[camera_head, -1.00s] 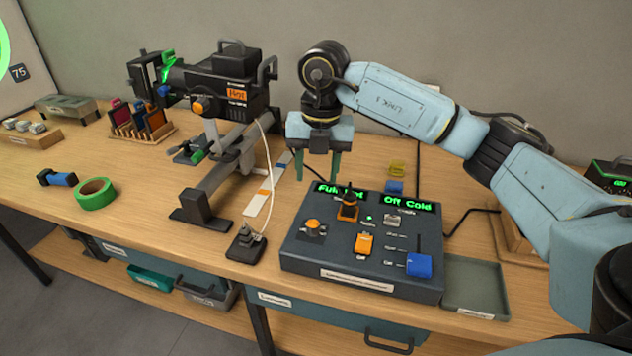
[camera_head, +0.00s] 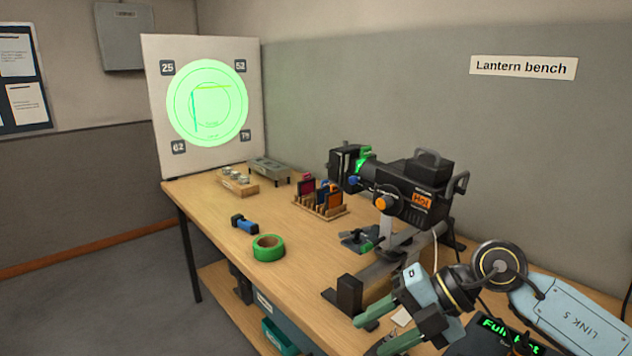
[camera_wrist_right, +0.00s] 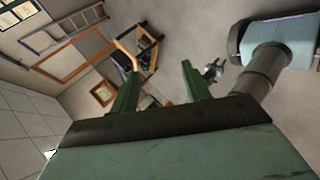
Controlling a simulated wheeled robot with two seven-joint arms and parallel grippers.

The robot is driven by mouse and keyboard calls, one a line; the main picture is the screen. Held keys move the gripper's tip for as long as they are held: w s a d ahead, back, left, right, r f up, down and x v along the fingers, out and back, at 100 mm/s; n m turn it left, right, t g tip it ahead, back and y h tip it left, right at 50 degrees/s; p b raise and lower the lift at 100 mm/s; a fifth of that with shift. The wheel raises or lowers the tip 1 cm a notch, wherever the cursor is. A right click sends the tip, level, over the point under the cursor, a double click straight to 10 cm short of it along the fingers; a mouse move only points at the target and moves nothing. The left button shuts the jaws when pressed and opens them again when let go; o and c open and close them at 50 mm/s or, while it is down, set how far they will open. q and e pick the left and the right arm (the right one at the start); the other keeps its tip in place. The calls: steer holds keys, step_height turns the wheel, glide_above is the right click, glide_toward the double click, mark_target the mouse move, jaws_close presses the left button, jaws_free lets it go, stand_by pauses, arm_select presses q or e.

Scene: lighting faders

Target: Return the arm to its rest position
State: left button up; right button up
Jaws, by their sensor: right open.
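My right gripper (camera_head: 375,330) shows at the lower right of the head view, with its green fingers apart and nothing between them. It is in front of the lantern's stand, over the bench's front side. In the right wrist view the open fingers (camera_wrist_right: 158,85) point away from the bench toward the room, and the gap between them is empty. My right arm comes in from the lower right. The control box (camera_head: 490,335) with green lit text is partly cut off at the bottom edge and partly hidden by the arm. My left gripper is not in view.
A black lantern (camera_head: 410,190) with an orange "Hot" label stands on the wooden bench (camera_head: 215,205). Green tape (camera_head: 268,248), a blue-and-black tool (camera_head: 244,223) and a rack of coloured filters (camera_head: 320,203) lie left of it. A target board (camera_head: 215,140) glows green at the far end.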

steer(key=s+a+r+m+t+y, duration=0.2)
steer(key=a+r+t+y, duration=0.1)
steer(key=a+r+y, duration=0.45)
steer(key=w+d+r+m+t, duration=0.2)
steer(key=d+r+m+t, duration=0.15)
steer(key=m+t, duration=0.7)
steer(key=s+d+f+m+t+h, duration=0.1)
steer(key=d+f+m+t+h, duration=0.1)
steer(key=d+f+m+h, duration=1.35)
steer(key=s+f+m+g+h, duration=0.1)
steer(key=s+f+g, duration=0.6)
steer(key=s, duration=0.4)
steer(key=s+f+m+g+h, duration=0.1)
steer(key=s+f+m+g, duration=0.1)
steer(key=s+f+g, duration=0.65)
steer(key=s+f+t, duration=0.2)
steer(key=s+f, duration=0.1)
steer(key=f, duration=2.1)
steer(key=s+d+f+g, duration=0.1)
steer(key=s+d+f, duration=0.1)
steer(key=s+f, duration=1.4)
steer(key=shift+s+d+f+n+g, duration=0.15)
steer(key=shift+s+d+n+g, duration=0.2)
steer(key=shift+s, duration=0.4)
